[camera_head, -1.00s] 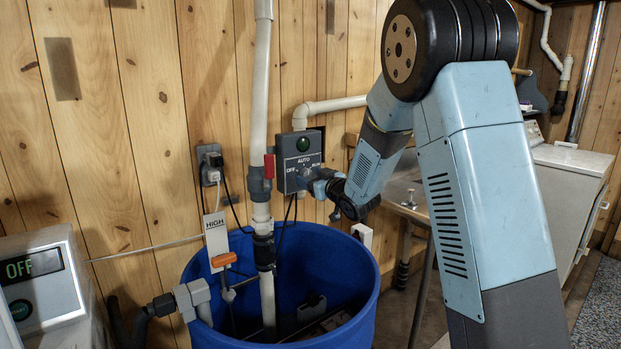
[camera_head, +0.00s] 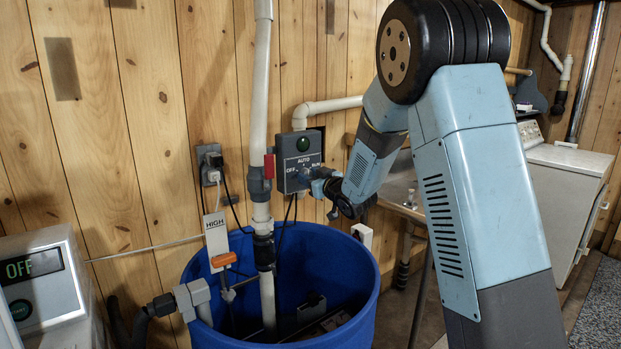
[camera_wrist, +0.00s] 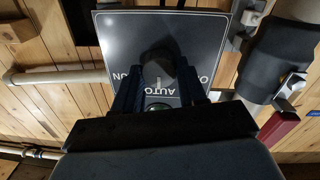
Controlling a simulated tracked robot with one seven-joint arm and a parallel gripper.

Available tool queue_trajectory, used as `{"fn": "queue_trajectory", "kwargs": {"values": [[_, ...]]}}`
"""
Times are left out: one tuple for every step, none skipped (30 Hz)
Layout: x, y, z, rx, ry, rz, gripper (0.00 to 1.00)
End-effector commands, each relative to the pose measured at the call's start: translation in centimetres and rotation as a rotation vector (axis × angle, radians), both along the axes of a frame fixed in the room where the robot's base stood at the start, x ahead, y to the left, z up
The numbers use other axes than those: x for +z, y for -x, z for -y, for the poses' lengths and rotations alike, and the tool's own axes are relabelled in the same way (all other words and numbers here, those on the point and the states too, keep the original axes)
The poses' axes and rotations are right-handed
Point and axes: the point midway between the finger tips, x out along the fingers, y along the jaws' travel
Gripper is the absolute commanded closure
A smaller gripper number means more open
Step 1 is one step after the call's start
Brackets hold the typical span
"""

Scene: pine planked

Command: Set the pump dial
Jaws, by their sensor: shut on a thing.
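The pump control box (camera_head: 290,163) is a dark grey panel on the plank wall, with OFF at left, AUTO at top and RUN at right around its dial. A green lamp (camera_head: 303,144) sits above the lettering. My gripper (camera_head: 312,180) is at the dial, and its fingers largely hide the knob in the head view. In the wrist view, the dark knob (camera_wrist: 158,64) is between the two fingers (camera_wrist: 158,88), which are shut on it. A pale mark on the knob lies on the side toward the upside-down AUTO lettering. The exact dial angle is hard to tell.
A blue tub (camera_head: 330,265) stands below the box. A white pipe (camera_head: 260,90) with a red-handled valve (camera_head: 268,166) runs close at its left. A HIGH tag (camera_head: 216,234) hangs at the tub's rim. A unit reading OFF (camera_head: 40,290) stands at lower left.

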Motion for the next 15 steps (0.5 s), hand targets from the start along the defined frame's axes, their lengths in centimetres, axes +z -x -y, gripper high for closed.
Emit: {"fn": "queue_trajectory", "kwargs": {"values": [[0.0,0.0,0.02,0.0,0.0,0.0,0.89],[0.0,0.0,0.02,0.0,0.0,0.0,0.89],[0.0,0.0,0.02,0.0,0.001,0.001,0.89],[0.0,0.0,0.02,-0.001,0.002,0.001,0.89],[0.0,0.0,0.02,-0.001,0.002,0.002,0.89],[0.0,0.0,0.02,-0.001,0.006,0.004,0.89],[0.0,0.0,0.02,-0.001,0.009,0.007,0.89],[-0.01,0.0,0.02,-0.001,0.013,0.009,0.89],[-0.01,0.0,0.02,-0.001,0.021,0.014,0.89],[-0.01,0.01,0.01,-0.001,0.029,0.02,0.89],[-0.01,0.01,0.01,-0.001,0.038,0.026,0.89],[-0.02,0.01,0.0,0.0,0.051,0.035,0.89],[-0.02,0.01,0.0,0.0,0.064,0.043,0.89],[-0.03,0.01,0.01,0.0,0.077,0.052,0.89],[-0.04,0.01,0.03,-0.001,0.097,0.065,0.89]]}}
